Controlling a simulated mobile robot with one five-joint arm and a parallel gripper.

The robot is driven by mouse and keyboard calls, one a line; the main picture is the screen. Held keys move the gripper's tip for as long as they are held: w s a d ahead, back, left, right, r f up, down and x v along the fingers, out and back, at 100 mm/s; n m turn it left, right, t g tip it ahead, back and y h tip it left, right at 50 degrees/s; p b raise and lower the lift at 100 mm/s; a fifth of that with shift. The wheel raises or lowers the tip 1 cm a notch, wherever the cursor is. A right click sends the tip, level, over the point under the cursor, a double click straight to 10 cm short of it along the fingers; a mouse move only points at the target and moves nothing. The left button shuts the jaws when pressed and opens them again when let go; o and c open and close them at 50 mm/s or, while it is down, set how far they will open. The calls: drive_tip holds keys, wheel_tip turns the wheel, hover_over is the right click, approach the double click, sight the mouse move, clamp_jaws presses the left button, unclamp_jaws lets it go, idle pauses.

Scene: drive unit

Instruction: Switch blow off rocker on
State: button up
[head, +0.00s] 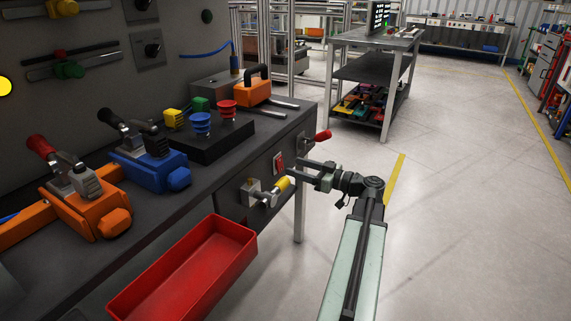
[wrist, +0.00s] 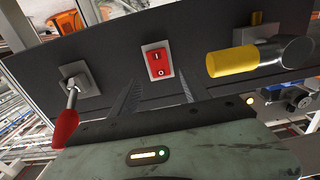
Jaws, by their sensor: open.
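A red rocker switch (wrist: 158,63) sits in a pale square plate on the dark front panel, in the middle of the wrist view. It carries white marks, "I" at the picture's top and "O" below; I cannot tell which half is pressed in. No name label is readable. In the head view the rocker (head: 279,163) shows on the bench front, just beyond my gripper. My gripper (head: 295,171) is open and empty, pointing at the panel. In the wrist view its fingers (wrist: 158,90) reach to either side below the rocker, apparently short of it.
A yellow-handled lever (wrist: 232,61) flanks the rocker on the right in the wrist view, a red-handled lever (wrist: 66,125) on the left. A red bin (head: 190,268) stands out from the bench front. The floor (head: 450,220) at right is clear.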

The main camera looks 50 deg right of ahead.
sight(280, 162)
drive_tip(key=x, duration=0.4)
drive_tip(key=shift+w, duration=0.4)
clamp_jaws()
drive_tip(key=shift+f+b, duration=0.45)
drive_tip(key=shift+b, duration=0.45)
drive_tip(key=f+t+b, duration=0.1)
drive_tip(key=b, duration=0.2)
drive_tip(key=shift+s+t+b, duration=0.1)
drive_tip(key=shift+t+b, duration=0.3)
drive_tip(key=t+b, duration=0.1)
drive_tip(key=b, duration=0.2)
drive_tip(key=shift+r+t+y, duration=0.15)
drive_tip(key=shift+t+y, duration=0.25)
drive_tip(key=shift+s+r, duration=0.1)
drive_tip(key=shift+r, duration=0.2)
